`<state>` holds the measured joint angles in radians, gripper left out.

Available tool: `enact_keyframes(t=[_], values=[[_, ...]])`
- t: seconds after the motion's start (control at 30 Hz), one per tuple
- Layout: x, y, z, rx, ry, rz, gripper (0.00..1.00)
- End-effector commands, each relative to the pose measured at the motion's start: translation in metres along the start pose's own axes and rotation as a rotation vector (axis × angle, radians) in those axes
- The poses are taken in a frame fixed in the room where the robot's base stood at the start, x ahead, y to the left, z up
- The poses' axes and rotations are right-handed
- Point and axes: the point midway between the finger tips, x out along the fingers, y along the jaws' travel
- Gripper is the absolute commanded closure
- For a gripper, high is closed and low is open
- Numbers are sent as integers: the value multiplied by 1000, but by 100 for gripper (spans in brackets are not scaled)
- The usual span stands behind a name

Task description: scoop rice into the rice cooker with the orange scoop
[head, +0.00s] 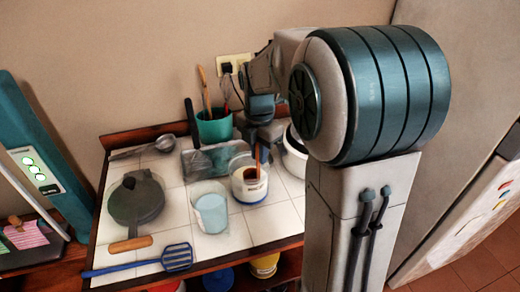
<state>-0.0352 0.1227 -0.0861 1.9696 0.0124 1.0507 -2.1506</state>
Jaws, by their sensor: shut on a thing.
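My gripper (259,133) is at the back right of the tiled counter, pointing down and partly hidden by my arm. It is shut on the orange scoop (258,156), whose thin handle hangs upright below it. The scoop's lower end is in or over the mouth of a white tub with a blue label (249,193). The tub's inside looks brownish, and I cannot make out the rice or the scoop's bowl clearly. A white round pot (292,163), which looks like the rice cooker, stands right of the tub, its right side hidden behind my arm.
A dark round pan or press (137,203), a blue slotted turner (177,257) and a metal ladle (163,143) lie further left. A teal utensil holder (214,127) and a grey block-like object (205,160) stand behind.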

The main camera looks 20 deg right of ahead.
Motion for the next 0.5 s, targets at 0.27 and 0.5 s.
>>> enact_keyframes(t=[0.27, 0.5], values=[[28, 6, 0, -1, -1, 1, 100], [45, 13, 0, -1, 0, 0, 100]])
